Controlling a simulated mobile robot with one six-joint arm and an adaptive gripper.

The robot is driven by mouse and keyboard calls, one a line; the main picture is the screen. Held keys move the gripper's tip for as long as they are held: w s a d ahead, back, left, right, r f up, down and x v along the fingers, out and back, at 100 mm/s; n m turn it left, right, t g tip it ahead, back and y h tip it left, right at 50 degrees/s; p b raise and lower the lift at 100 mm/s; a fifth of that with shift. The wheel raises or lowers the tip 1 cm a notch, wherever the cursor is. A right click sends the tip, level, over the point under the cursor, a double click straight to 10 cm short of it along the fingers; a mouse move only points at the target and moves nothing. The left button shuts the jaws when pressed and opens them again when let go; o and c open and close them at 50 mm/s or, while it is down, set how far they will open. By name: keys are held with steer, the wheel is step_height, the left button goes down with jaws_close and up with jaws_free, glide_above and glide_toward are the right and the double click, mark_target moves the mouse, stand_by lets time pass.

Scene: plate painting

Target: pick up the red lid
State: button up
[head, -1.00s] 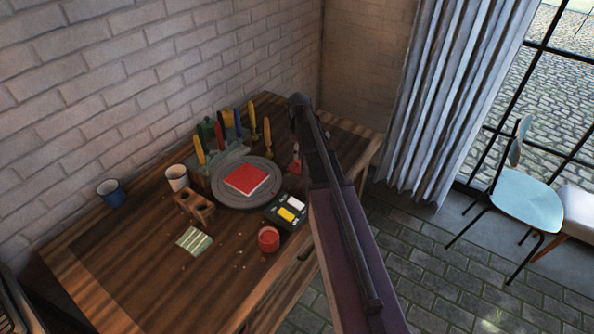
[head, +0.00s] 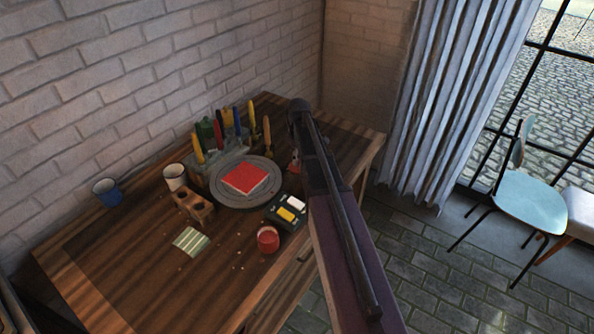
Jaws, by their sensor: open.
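A small round red jar or pot (head: 268,240) stands near the front edge of the wooden table; I cannot tell whether its red top is a separate lid. A small red piece (head: 294,167) shows beside my arm, right of the grey round turntable (head: 232,202), mostly hidden by the arm; I cannot tell what it is. A flat red square (head: 244,178) lies on the turntable. My arm reaches up over the table's right part. My gripper is hidden behind the arm, so its place relative to the red things does not show.
A black box with yellow and white blocks (head: 285,213) sits between the turntable and red jar. A brown holder (head: 193,205), white cup (head: 175,177), blue cup (head: 107,192) and striped cloth (head: 190,242) are further left. Upright coloured tools (head: 219,132) stand behind. The table's left front is clear.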

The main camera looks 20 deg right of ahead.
steer(key=shift+f+b, duration=0.9)
steer(key=shift+f, duration=0.3)
jaws_close()
